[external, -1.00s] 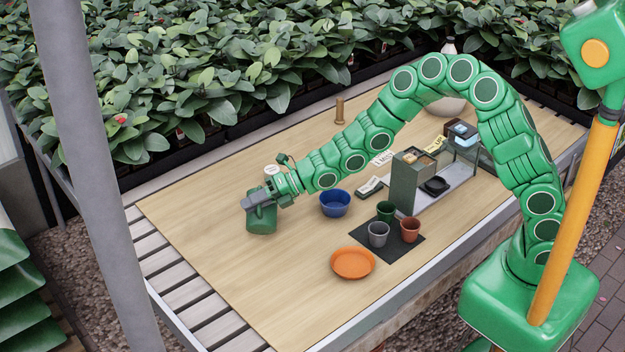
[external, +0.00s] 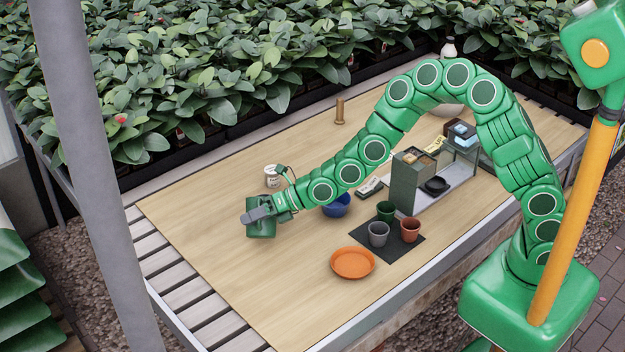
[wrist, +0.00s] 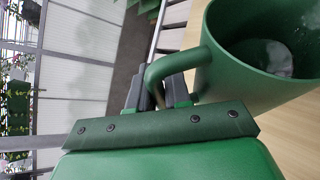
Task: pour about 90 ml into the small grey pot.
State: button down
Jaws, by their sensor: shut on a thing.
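The small grey pot (external: 378,235) stands upright on a dark mat (external: 398,251), between a green pot (external: 386,209) and a terracotta pot (external: 410,231). My gripper (external: 262,213) is at the left part of the table, well left of the grey pot. It is shut on the handle of a green jug (external: 260,231). In the wrist view the jug (wrist: 235,85) shows its open mouth, with a pale, shiny patch inside that may be liquid. My gripper's dark fingers (wrist: 160,93) close around the handle there. The jug's height above the table is hard to tell.
A blue bowl (external: 337,207) sits partly behind my arm. An orange saucer (external: 352,263) lies left of the mat. A white can (external: 272,176) and a wooden peg (external: 340,111) stand farther back. A green cabinet (external: 408,183) stands behind the pots. The table's front left is clear.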

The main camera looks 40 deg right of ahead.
jog(key=shift+s+a+f+n+t+h, duration=0.15)
jog(key=shift+s+a+f+n, duration=0.15)
jog(key=shift+f, duration=0.2)
jog(key=shift+s+a+f+n+t+h, duration=0.2)
jog(key=shift+s+a+f+n, duration=0.1)
jog(key=shift+f, duration=0.25)
jog(key=shift+s+a+f+n+t+h, duration=0.15)
jog(key=shift+s+a+f+n, duration=0.15)
jog(key=shift+f, duration=0.2)
jog(key=shift+f, duration=0.1)
jog(key=shift+s+a+f+n+t+h, duration=0.3)
jog(key=shift+s+a+f+n, duration=0.3)
jog(key=shift+s+f, duration=0.1)
jog(key=shift+s+a+f+n+t, duration=0.25)
jog(key=shift+s+f+n+t, duration=0.05)
dwell(0.7)
jog(key=shift+s+a+f+n+h, duration=0.15)
jog(key=shift+s+f+n+h, duration=0.15)
jog(key=shift+f+h, duration=0.1)
jog(key=shift+s+a+f+n+t, duration=0.2)
jog(key=shift+f+n+t, duration=0.1)
jog(key=shift+f+t, duration=0.1)
jog(key=shift+s+a+f+n+t+h, duration=0.2)
jog(key=shift+f+n+h, duration=0.1)
jog(key=shift+f, duration=0.2)
jog(key=shift+s+a+f+n+t+h, duration=0.1)
jog(key=shift+f+n+t+h, duration=0.15)
jog(key=shift+f, duration=0.2)
